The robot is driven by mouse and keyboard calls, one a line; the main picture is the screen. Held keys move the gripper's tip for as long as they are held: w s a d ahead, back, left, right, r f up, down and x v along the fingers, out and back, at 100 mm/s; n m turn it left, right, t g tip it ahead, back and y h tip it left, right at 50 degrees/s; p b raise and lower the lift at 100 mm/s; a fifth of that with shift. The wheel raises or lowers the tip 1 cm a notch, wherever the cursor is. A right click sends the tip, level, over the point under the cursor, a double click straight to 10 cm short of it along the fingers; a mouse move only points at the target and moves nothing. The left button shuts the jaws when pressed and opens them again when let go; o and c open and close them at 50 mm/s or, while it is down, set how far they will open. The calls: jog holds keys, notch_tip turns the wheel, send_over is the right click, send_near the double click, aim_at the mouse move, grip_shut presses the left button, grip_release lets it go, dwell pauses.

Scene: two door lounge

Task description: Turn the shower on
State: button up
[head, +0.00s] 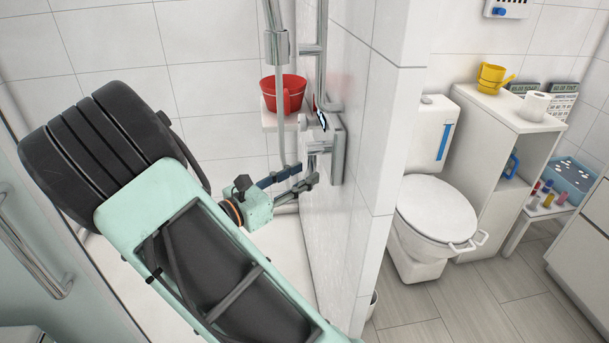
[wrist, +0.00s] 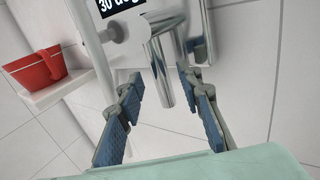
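The shower fixture (head: 337,155) is a chrome mixer on the tiled partition wall, with a chrome riser pipe (head: 321,60) above it. In the wrist view a chrome lever or spout (wrist: 160,70) sticks out from the fixture, beneath a black label (wrist: 118,5) reading "30 deg". My gripper (head: 308,172) is just below and in front of the fixture. In the wrist view my gripper (wrist: 160,86) is open, with one blue-padded finger on each side of the chrome cylinder's lower end. I cannot tell whether either finger touches it. Nothing is held.
A red bucket (head: 284,94) stands on a small white shelf in the shower corner. The partition wall (head: 345,230) stands close to the right of my arm. A glass door with a chrome handle (head: 35,250) is at left. A toilet (head: 436,210) is beyond the partition.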

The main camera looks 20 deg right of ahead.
jog(key=shift+w+d, duration=0.2)
jog(key=shift+d, duration=0.5)
grip_shut()
